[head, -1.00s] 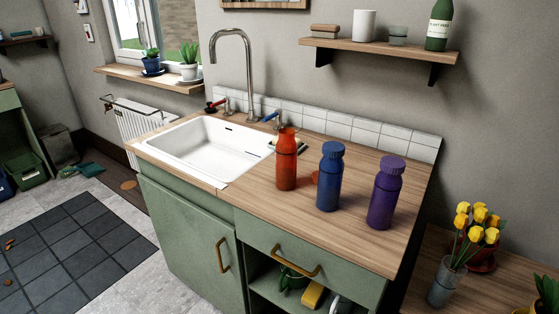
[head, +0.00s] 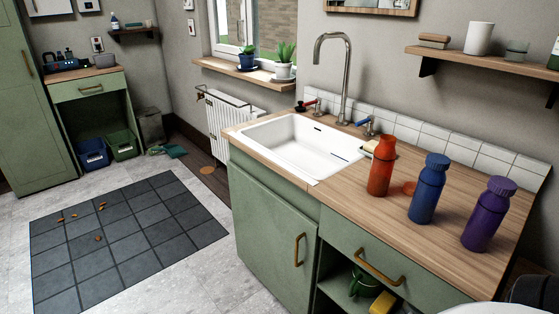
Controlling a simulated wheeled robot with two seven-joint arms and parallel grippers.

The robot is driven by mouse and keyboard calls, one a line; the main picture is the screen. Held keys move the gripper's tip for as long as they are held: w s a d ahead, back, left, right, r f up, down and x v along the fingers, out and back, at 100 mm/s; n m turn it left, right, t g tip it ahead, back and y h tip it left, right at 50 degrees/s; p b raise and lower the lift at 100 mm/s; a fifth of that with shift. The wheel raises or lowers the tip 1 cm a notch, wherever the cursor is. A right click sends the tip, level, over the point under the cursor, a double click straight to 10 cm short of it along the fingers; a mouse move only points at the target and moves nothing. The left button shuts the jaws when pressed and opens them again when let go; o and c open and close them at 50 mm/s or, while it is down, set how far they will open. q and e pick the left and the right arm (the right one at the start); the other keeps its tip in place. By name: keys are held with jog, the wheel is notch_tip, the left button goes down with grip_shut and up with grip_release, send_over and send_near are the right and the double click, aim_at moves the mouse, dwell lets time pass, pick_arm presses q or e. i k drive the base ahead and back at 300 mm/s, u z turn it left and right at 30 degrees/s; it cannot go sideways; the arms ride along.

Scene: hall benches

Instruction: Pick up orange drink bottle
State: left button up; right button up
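The orange drink bottle (head: 381,166) stands upright on the wooden counter (head: 345,201), just right of the sink. A small orange disc, perhaps its cap (head: 408,188), lies on the counter beside it. A blue bottle (head: 428,190) and a purple bottle (head: 488,214) stand upright to its right. Neither of my grippers shows in the head view.
A white sink (head: 303,146) with a tall faucet (head: 346,75) lies left of the bottles. A green cabinet (head: 270,225) fronts the counter. Grey floor and a dark tiled mat (head: 130,235) lie left.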

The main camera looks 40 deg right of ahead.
aim_at(384, 155)
jog(key=u, duration=0.7)
jog(key=i, duration=1.25)
jog(key=z, duration=2.7)
